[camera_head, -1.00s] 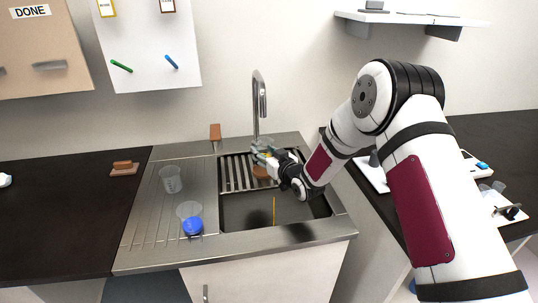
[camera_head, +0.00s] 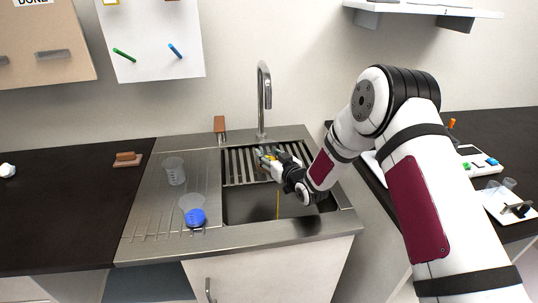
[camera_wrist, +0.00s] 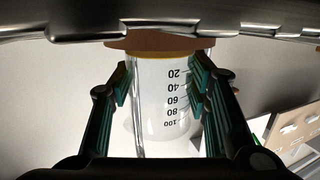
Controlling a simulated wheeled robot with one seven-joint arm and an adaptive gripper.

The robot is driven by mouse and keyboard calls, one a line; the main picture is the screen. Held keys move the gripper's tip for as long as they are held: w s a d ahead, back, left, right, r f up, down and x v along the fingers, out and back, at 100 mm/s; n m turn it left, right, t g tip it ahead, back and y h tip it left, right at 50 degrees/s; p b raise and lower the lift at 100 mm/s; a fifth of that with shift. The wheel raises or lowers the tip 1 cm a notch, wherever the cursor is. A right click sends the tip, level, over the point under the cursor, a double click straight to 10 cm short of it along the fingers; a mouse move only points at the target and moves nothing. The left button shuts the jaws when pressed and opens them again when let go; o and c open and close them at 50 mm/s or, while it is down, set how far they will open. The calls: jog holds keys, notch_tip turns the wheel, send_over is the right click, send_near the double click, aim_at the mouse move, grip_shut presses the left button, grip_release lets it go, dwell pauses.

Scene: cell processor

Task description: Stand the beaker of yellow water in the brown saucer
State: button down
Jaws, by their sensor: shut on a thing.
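My gripper (camera_head: 266,157) is over the back part of the sink and is shut on a clear beaker (camera_wrist: 160,100). In the wrist view the beaker is between the two green-padded fingers, with its scale upside down in the picture. A thin yellow-orange band shows at its base end. The brown saucer (camera_wrist: 155,42) is right at that end, beneath the beaker. I cannot tell whether the beaker touches it. In the head view the gripper hides most of the beaker and saucer.
The sink (camera_head: 245,205) has a slatted rack (camera_head: 237,167) at its back. The tap (camera_head: 264,95) stands behind. The dark counter at left is mostly free.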

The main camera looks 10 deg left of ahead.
aim_at(272, 159)
jog(key=shift+f, duration=0.45)
jog(key=c, duration=0.8)
grip_release()
jog(key=shift+r, duration=0.1)
jog(key=shift+v, duration=3.75)
